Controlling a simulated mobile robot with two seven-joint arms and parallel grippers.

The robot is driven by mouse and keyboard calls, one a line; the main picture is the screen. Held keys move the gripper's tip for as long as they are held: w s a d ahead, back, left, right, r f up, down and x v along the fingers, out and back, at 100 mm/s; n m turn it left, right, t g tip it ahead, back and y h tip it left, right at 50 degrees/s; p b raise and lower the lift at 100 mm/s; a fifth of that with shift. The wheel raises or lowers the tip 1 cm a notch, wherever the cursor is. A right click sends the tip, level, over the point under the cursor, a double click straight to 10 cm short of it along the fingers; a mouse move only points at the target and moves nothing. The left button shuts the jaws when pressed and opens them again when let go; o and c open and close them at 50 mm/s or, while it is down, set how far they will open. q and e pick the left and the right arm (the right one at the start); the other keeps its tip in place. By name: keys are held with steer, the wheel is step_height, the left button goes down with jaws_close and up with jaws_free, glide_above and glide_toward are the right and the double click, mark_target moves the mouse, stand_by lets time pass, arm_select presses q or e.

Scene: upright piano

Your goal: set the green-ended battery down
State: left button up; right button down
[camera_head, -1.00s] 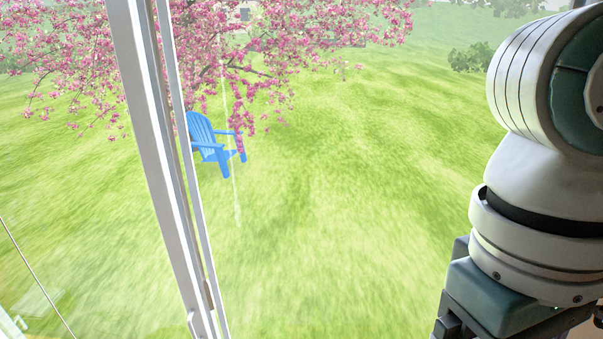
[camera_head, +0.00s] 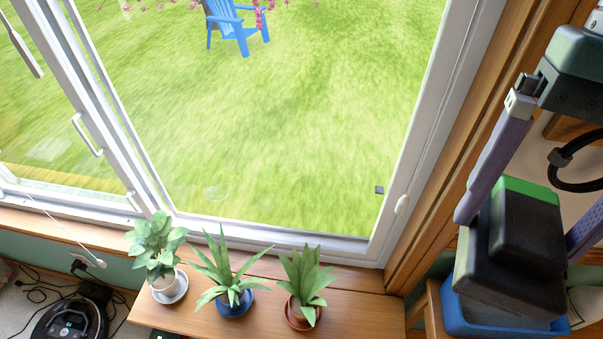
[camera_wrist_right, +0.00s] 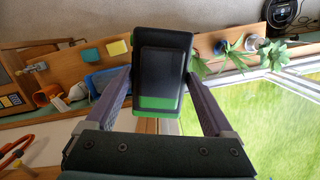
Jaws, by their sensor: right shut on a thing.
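My right gripper (camera_head: 522,228) is shut on the green-ended battery (camera_head: 510,262), a black block with a bright green end facing the wrist. The fingers lie on its two sides. In the right wrist view the battery (camera_wrist_right: 163,60) sits between the fingertips of my right gripper (camera_wrist_right: 157,82), with green along its near end. In the head view, a blue tray (camera_head: 452,312) shows below and partly behind the battery, which hides most of it. I cannot tell whether the battery touches the tray. My left gripper is not in view.
Three potted plants (camera_head: 235,275) stand on a wooden sill or bench (camera_head: 350,315) under the window. The window's wooden frame (camera_head: 470,130) runs close left of my right gripper. A black cable (camera_head: 575,180) hangs right of it. A robot vacuum (camera_head: 70,320) is at lower left.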

steer(key=w+d+f+m+t+b, duration=0.15)
steer(key=f+m+b, duration=0.35)
steer(key=f+b, duration=1)
steer(key=w+f+m+b, duration=0.3)
steer(key=f+m+b, duration=0.1)
steer(key=f+b, duration=1.1)
steer(key=w+d+f+m+t+b, duration=0.15)
steer(key=f+m+b, duration=0.35)
steer(key=f+b, duration=1)
steer(key=g+b, duration=0.1)
steer(key=b, duration=0.8)
glide_above(372, 336)
step_height(372, 336, down, 13)
step_height(372, 336, down, 4)
steer(key=shift+r+m+y+b, duration=0.25)
steer(key=shift+m+y+b, duration=0.05)
steer(key=shift+y+b, duration=0.15)
steer(key=shift+f, duration=0.25)
